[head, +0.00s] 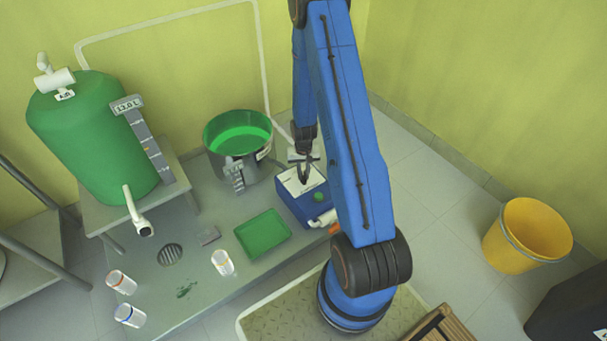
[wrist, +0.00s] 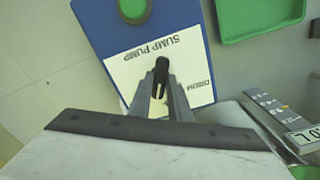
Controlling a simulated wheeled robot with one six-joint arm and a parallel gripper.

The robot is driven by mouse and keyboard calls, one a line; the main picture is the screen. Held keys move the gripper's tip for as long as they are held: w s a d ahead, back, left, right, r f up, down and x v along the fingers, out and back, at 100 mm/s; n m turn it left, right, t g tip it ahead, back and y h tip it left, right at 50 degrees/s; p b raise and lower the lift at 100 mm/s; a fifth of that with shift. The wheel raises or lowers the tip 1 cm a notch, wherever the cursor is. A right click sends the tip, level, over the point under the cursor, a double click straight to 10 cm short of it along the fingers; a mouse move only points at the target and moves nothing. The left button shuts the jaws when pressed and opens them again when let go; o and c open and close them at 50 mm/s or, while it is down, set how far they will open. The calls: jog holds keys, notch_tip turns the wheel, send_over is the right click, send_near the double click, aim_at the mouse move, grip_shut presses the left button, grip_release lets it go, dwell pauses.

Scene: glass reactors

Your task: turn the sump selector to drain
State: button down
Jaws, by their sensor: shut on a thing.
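The sump pump box (head: 291,205) is blue with a white label plate on top and a green round button (head: 319,197). It stands on the grey bench, beside the green-filled pot. In the wrist view, the label plate (wrist: 122,78) reads SUMP PUMP, upside down, with a smaller word near its right edge. The black selector handle (wrist: 161,65) stands out from the plate. My gripper (wrist: 161,90) is shut on it, one finger on each side; it also shows over the box in the head view (head: 304,178). The handle's lower part and some plate markings are hidden by the fingers.
A pot (head: 238,140) with green liquid stands left of the box, and a green tray (head: 262,234) lies in front. A green tank (head: 95,135) with a spout stands at the left. A yellow bucket (head: 528,237) is on the right floor.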

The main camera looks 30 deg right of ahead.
aim_at(303, 176)
jog(key=shift+m, duration=1.6)
jog(key=c, duration=1.6)
grip_release()
jog(key=shift+c, duration=0.2)
jog(key=shift+r, duration=0.1)
notch_tip(303, 176, up, 17)
jog(key=shift+r, duration=0.1)
